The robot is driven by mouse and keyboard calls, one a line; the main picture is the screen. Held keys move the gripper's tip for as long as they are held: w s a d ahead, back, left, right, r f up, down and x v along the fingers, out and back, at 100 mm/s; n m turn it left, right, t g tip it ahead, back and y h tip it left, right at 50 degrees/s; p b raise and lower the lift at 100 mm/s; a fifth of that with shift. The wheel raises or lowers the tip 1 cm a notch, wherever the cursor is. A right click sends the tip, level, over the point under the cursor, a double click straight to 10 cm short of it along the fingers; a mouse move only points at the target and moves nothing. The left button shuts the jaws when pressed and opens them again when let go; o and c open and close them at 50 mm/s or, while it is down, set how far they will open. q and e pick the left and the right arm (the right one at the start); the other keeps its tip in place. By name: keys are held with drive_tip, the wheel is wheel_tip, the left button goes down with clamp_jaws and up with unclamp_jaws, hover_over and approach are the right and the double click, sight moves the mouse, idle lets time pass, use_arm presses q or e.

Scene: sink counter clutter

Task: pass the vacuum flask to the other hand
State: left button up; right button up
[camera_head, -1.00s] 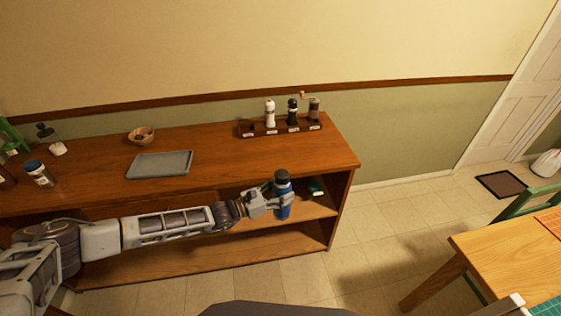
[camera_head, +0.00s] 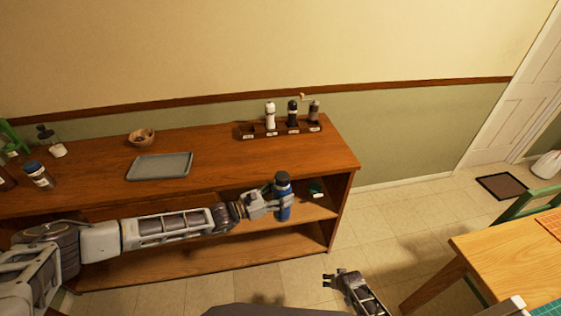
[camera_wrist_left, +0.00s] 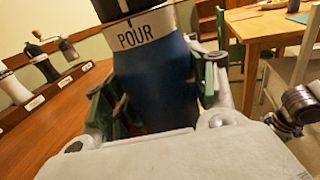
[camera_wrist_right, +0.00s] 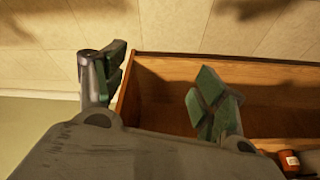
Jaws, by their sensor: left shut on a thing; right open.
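The vacuum flask (camera_head: 283,212) is blue with a dark cap and stands upright in the air in front of the wooden counter. My left gripper (camera_head: 277,205) is shut around its body. In the left wrist view the flask (camera_wrist_left: 158,85) fills the space between the green finger pads, and a white band reading "POUR" shows near its top. My right gripper (camera_head: 328,281) is lower and to the right of the flask, apart from it, open and empty. In the right wrist view its two green-padded fingers (camera_wrist_right: 163,90) are spread, with no flask between them.
The wooden counter (camera_head: 230,155) holds a grey tray (camera_head: 160,167), a wooden bowl (camera_head: 141,136), a rack (camera_head: 255,132) of labelled grinders and jars at the left. A lower shelf (camera_head: 200,255) sits beneath. A wooden table (camera_head: 510,258) stands at the right.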

drive_tip(key=w+a+r+y, duration=0.1)
drive_tip(key=w+a+r, duration=0.3)
drive_tip(key=w+r, duration=0.45)
drive_tip(key=w+a+r, duration=0.4)
drive_tip(key=w+r, duration=0.3)
drive_tip(key=r, duration=0.2)
drive_tip(key=w+a+r+m+t, duration=0.1)
drive_tip(key=w+a+r, duration=0.25)
drive_tip(key=r, duration=0.55)
drive_tip(key=w+a+r, duration=0.2)
drive_tip(key=a+r, duration=0.3)
drive_tip(key=r, duration=0.4)
drive_tip(key=shift+n+g, duration=0.3)
drive_tip(key=s+a+r, duration=0.2)
drive_tip(key=r, duration=0.5)
drive_tip(key=s+a+r, duration=0.3)
drive_tip(key=r, duration=0.4)
drive_tip(key=s+a+r, duration=0.2)
drive_tip(key=a+r, duration=0.1)
drive_tip(key=r, duration=0.4)
drive_tip(key=shift+s+r, duration=0.2)
drive_tip(key=s+r+h, duration=0.2)
drive_tip(key=s+r, duration=0.2)
drive_tip(key=s, duration=0.2)
drive_tip(key=shift+r, duration=0.3)
drive_tip(key=shift+a, duration=0.15)
